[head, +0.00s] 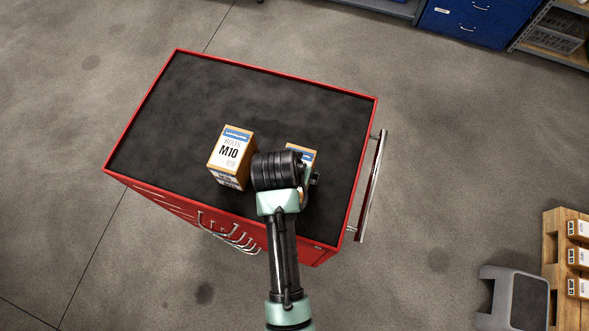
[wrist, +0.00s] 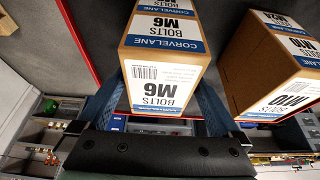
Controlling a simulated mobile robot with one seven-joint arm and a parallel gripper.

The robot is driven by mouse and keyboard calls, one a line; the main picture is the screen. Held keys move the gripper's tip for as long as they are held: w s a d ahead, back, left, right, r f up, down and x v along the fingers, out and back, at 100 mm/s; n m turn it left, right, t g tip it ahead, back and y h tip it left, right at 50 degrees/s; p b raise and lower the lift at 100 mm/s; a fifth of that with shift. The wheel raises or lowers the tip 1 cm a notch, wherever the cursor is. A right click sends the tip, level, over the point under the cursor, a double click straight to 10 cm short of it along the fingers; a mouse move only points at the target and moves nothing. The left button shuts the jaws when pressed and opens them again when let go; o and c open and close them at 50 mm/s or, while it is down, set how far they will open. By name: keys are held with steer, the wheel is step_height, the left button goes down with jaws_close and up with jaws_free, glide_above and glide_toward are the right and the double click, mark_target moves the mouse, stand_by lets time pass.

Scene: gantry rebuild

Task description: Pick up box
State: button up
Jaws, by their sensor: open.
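The M6 bolts box (wrist: 164,70), brown with white and blue labels, stands between the two blue fingers of my gripper (wrist: 160,92) in the wrist view. The fingers are open, one on each side of it; whether either touches it I cannot tell. In the head view only part of this box (head: 303,150) shows on the cart top, as my wrist hides the rest and the fingers. A second box, the M10 bolts box (head: 231,155), stands to its left in the head view; it is on the right in the wrist view (wrist: 262,62).
Both boxes stand on the black top of a red tool cart (head: 290,98) with a raised rim; its far part is clear. A side handle (head: 371,187) is on the right. A grey step stool (head: 528,300) and a pallet with boxes (head: 555,238) stand at the lower right.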

jaws_close()
stand_by(0.4)
steer(key=shift+w+r, duration=0.1)
